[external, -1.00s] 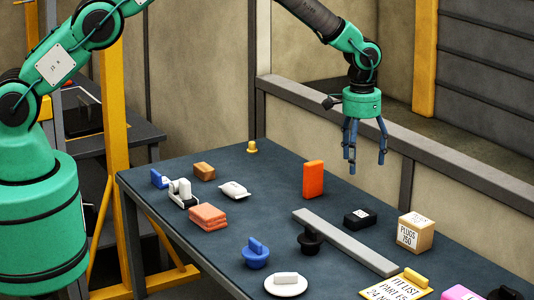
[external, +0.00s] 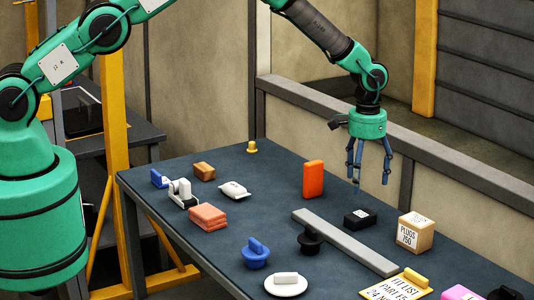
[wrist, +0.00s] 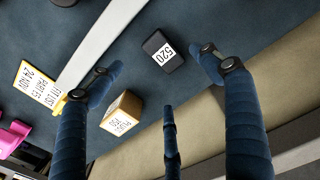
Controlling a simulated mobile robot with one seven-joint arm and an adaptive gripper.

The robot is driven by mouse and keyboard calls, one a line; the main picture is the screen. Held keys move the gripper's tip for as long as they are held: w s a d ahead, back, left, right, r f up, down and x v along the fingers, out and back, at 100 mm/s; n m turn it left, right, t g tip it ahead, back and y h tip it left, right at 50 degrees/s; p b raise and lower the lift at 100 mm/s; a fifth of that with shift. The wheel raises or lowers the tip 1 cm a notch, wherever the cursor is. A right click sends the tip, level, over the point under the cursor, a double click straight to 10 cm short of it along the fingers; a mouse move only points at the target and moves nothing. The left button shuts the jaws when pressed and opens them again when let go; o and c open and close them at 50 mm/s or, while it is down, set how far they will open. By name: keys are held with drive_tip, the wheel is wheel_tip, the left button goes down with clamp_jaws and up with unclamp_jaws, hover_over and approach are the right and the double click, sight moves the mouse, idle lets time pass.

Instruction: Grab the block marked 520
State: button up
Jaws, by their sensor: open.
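In the external view the black block (external: 360,218) lies on the dark table between the long grey bar and the PLUGS 750 box. My gripper (external: 370,182) is open and empty above the table, just over and behind the block. In the wrist view the blue fingers of my gripper (wrist: 165,85) are spread, with the block beyond and between the upper two fingertips. No finger appears to touch it.
The PLUGS 750 box (external: 416,233) stands close to the right of the block. A long grey bar (external: 345,242) lies to its left, and an upright orange block (external: 313,179) stands farther back. A low wall rail (external: 400,143) runs behind the table.

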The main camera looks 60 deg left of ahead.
hover_over(363, 216)
drive_tip(key=shift+a+f, duration=0.15)
drive_tip(key=shift+f, duration=1.45)
drive_tip(key=shift+a+f, duration=0.1)
drive_tip(key=shift+f, duration=1.45)
drive_tip(key=shift+f+p, duration=0.15)
drive_tip(key=shift+p, duration=0.15)
drive_tip(key=shift+w+d+f+p, duration=0.1)
drive_tip(key=shift+f+p, duration=0.15)
drive_tip(key=shift+f, duration=1)
drive_tip(key=shift+d+f+p, duration=0.1)
drive_tip(key=shift+f+p, duration=0.1)
drive_tip(key=shift+f, duration=1)
drive_tip(key=shift+c, duration=0.5)
drive_tip(key=c, duration=1.7)
